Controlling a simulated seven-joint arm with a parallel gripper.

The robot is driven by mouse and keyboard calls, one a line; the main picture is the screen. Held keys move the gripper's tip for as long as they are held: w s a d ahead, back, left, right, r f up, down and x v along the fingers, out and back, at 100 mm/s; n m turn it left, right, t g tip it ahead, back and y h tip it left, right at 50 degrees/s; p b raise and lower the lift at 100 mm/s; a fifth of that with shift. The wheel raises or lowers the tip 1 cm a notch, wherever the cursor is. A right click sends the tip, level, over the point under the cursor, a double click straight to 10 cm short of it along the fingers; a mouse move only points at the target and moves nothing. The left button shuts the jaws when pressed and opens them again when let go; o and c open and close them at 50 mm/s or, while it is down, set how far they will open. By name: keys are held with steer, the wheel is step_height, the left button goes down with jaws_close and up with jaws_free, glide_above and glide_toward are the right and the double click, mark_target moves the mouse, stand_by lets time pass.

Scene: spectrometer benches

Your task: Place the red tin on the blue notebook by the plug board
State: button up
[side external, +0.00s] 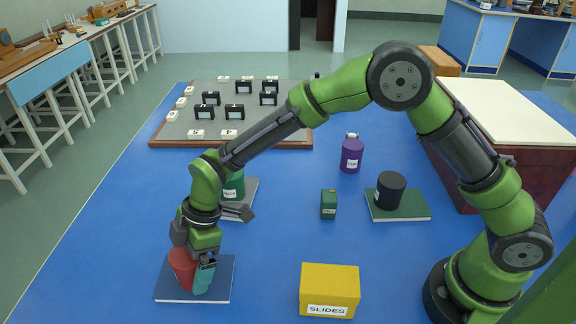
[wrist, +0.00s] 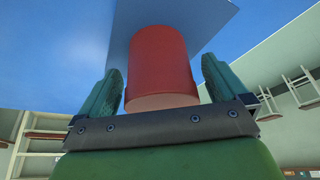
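The red tin (side external: 182,265) stands upright on a dark blue notebook (side external: 221,291) at the front left of the blue table. My gripper (side external: 193,281) points down around the tin. In the wrist view the red tin (wrist: 160,65) sits between the two teal fingers of my gripper (wrist: 163,85), with a narrow gap at each side, so the gripper looks open. The blue notebook (wrist: 205,18) lies beyond the tin there. The plug board (side external: 175,134), grey with a brown frame and black and white plugs, lies at the back left.
A green tin (side external: 234,187) stands on a grey notebook (side external: 249,190), partly behind my arm. A black tin (side external: 391,190) is on a green notebook (side external: 410,213). A purple bottle (side external: 351,155), green box (side external: 328,204) and yellow slides box (side external: 330,285) stand nearby. Table between them is clear.

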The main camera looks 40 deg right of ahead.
steer(key=shift+r, duration=0.1)
steer(key=w+v, duration=0.1)
steer(key=v, duration=1.1)
steer(key=s+d+r+m+t+h, duration=0.1)
steer(key=s+d+r+m+t, duration=0.2)
steer(key=d, duration=0.4)
steer(key=s+d+r+m, duration=0.3)
steer(key=d+r+m, duration=0.2)
steer(key=d+r, duration=0.1)
steer(key=s+d+m+t+h, duration=0.1)
steer(key=s+d+m+t, duration=0.2)
steer(key=s+d+m, duration=0.9)
steer(key=shift+d+r+m+t+h, duration=0.3)
steer(key=shift+d+m, duration=0.1)
steer(key=shift+d, duration=0.3)
